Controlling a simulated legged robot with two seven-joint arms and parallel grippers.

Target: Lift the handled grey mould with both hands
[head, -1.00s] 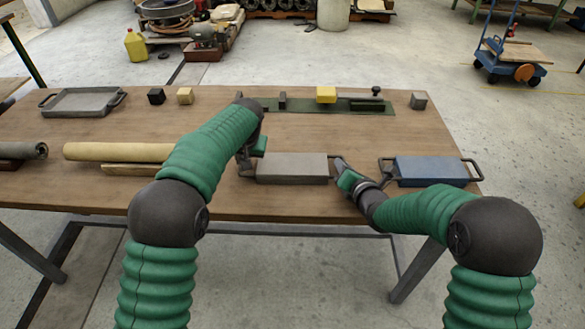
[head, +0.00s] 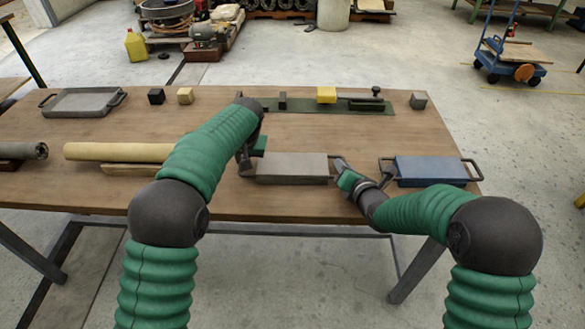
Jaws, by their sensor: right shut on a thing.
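The grey mould (head: 291,168) is a flat block with a handle at each end, near the front edge of the wooden table (head: 270,206). My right gripper (head: 342,168) is at its right handle and shut on it. My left gripper (head: 246,163) is at the left handle; my own arm hides much of its fingers, so I cannot tell whether they are closed. Whether the mould is clear of the table top is hard to tell.
A blue handled mould (head: 430,171) lies close on the right. A beige roll (head: 118,152) and a dark grey roll (head: 22,151) lie on the left. Behind are a grey tray (head: 82,102), small blocks, and a green mat (head: 310,108) with a yellow block (head: 326,95).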

